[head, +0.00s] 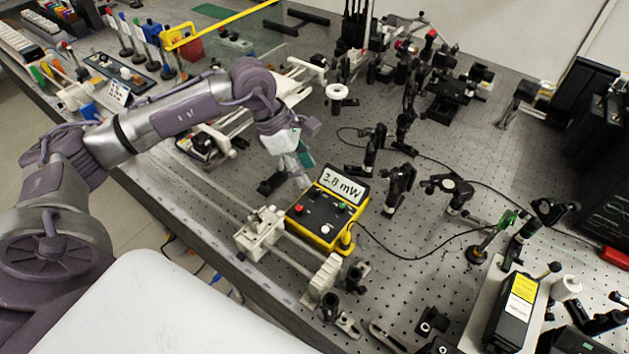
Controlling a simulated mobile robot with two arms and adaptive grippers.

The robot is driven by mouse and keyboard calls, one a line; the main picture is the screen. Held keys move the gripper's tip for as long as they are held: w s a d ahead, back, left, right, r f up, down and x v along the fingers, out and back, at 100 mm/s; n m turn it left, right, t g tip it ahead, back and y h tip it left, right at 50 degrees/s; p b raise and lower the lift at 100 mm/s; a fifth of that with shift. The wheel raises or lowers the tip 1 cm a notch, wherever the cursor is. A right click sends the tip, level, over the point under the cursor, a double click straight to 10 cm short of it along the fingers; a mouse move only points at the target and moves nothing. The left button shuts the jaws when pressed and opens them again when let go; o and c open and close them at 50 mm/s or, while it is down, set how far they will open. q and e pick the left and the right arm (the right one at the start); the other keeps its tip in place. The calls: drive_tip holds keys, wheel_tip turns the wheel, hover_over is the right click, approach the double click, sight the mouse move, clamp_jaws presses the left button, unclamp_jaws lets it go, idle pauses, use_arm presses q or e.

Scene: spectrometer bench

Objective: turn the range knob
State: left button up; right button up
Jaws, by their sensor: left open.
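My left gripper (304,176) points down just beyond the meter's upper-left corner, near the display. It is open and seems to hold nothing; its fingertips are small and partly unclear. My right gripper is out of view.
White rail carriages (262,233) stand close to the meter's left and front. Black optic posts (399,188) stand to its right. A black cable (407,257) runs from the meter across the bench. Clear bench (430,225) lies right of the meter.

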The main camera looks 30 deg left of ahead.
sight(317, 190)
use_arm(q)
drive_tip(key=shift+p+x, duration=0.55)
drive_tip(key=shift+x, duration=2.45)
clamp_jaws()
